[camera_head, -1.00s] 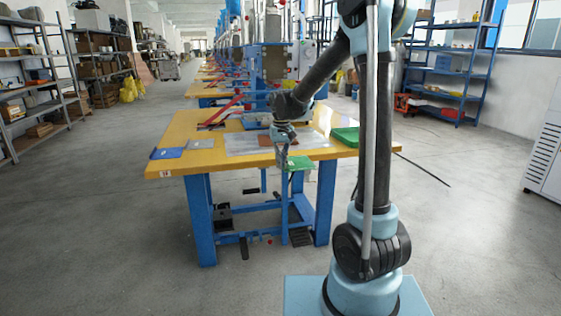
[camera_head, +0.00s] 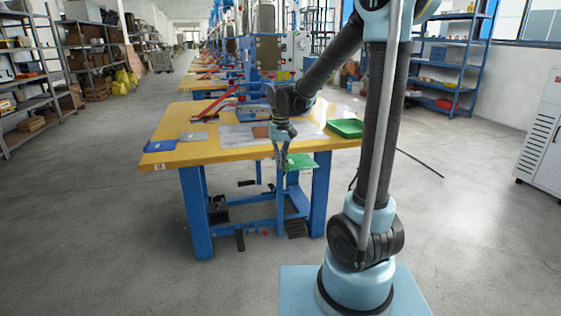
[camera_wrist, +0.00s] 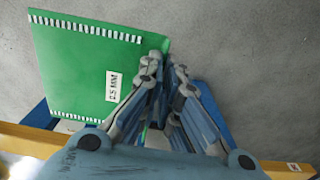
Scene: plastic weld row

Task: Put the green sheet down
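The green sheet (camera_head: 301,161) is in my gripper, off the front edge of the table in the head view. In the wrist view the sheet (camera_wrist: 85,68) is flat, with white stitch-like marks along two edges and a small white thickness label. My gripper (camera_head: 284,160) is shut on one edge of it; the fingers (camera_wrist: 167,62) show at the sheet's right side. The exact grip line is partly hidden by the fingers. The yellow table (camera_head: 215,158) is just behind the sheet, with a pale mat (camera_head: 232,141) on top.
A blue sheet (camera_head: 160,146) and a grey sheet (camera_head: 193,136) lie at the table's left. A brown piece (camera_head: 261,132) lies on the mat. A green tray (camera_head: 345,129) sits at the right end. The table's front left strip is bare.

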